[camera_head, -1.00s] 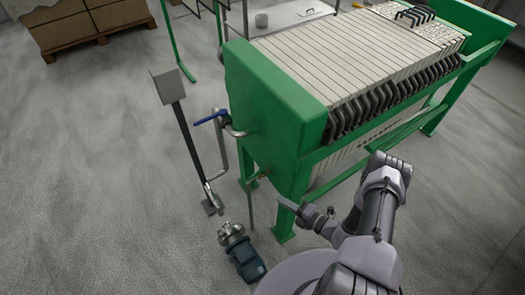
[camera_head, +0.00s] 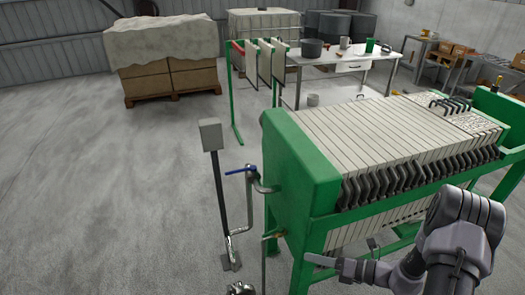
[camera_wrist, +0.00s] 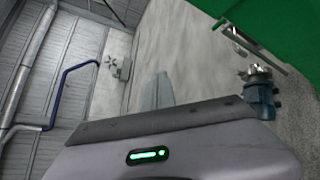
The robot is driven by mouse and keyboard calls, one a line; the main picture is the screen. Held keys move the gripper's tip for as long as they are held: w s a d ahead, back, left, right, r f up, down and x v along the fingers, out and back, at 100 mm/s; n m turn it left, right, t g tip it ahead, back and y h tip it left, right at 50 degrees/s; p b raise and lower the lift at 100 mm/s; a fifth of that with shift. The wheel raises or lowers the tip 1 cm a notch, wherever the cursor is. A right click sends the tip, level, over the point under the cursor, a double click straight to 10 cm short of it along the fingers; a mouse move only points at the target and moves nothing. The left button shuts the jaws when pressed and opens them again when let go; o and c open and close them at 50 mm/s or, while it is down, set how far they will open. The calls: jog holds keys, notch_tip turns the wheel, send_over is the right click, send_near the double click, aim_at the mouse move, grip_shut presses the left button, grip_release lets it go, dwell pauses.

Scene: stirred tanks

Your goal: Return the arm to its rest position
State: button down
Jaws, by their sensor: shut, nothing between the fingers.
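My gripper (camera_head: 320,260) is at the lower right of the head view, on the end of my folded arm. It points left, in front of the green filter press frame near its front leg, and it is shut with nothing in it. Whether it touches the frame cannot be told from this view. In the wrist view my shut fingers (camera_wrist: 158,92) show as a grey wedge above the dark edge of my own body, with blurred floor behind.
The filter press (camera_head: 315,165) with its white plates fills the right side. A grey post box (camera_head: 211,135) and a blue-handled valve (camera_head: 240,171) stand left of it. A pump (camera_wrist: 262,95) is on the floor. Pallet boxes (camera_head: 165,78) stand behind. The left floor is clear.

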jog(key=s+a+r+n+g+h, duration=0.2)
jog(key=s+a+r+n+g, duration=0.15)
jog(key=r+n, duration=0.5)
jog(key=s+a+r+n+g+h, duration=0.25)
jog(key=s+a+r+n, duration=0.2)
jog(key=r+n, duration=0.45)
jog(key=s+d+r+n+t+h+b, duration=0.1)
jog(key=s+r+n+t+h, duration=0.4)
jog(key=s+r+n, duration=0.6)
jog(key=shift+s+d+r+n+h+b, duration=0.15)
jog(key=shift+s+d+n+h+b, duration=0.25)
jog(key=shift+s+d+n+h, duration=0.4)
